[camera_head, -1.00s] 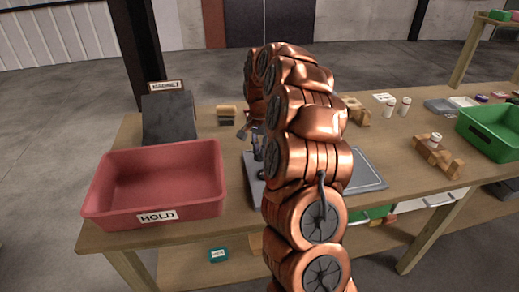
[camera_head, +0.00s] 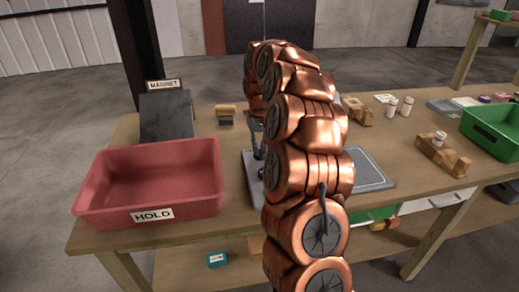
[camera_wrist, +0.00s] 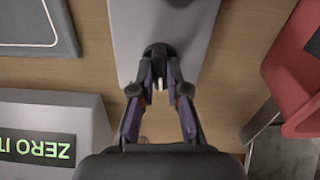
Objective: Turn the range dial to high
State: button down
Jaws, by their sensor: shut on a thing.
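In the wrist view, my gripper (camera_wrist: 160,85) has both fingers closed in on a dark round knob, the range dial (camera_wrist: 159,51). A small pale mark shows between the fingertips, against the dial. The dial sits at the near end of a grey panel (camera_wrist: 163,16). Its scale and the high mark cannot be read, so its setting is unclear. In the head view, my copper arm covers most of the gripper and dial. Only a dark part of the gripper (camera_head: 259,148) shows left of the arm, above the grey base plate (camera_head: 249,172).
A red HOLD bin (camera_head: 152,217) stands left of the arm, also at right in the wrist view (camera_wrist: 283,80). A grey box with a green "ZERO IT" display (camera_wrist: 38,147) is at lower left there.

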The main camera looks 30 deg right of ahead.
aim_at(260, 149)
jog(key=n, duration=0.3)
jog(key=shift+n, duration=2.2)
jog(key=c, duration=1.2)
grip_release()
jog(key=shift+o, duration=0.2)
jog(key=shift+r, duration=0.1)
notch_tip(260, 149, up, 12)
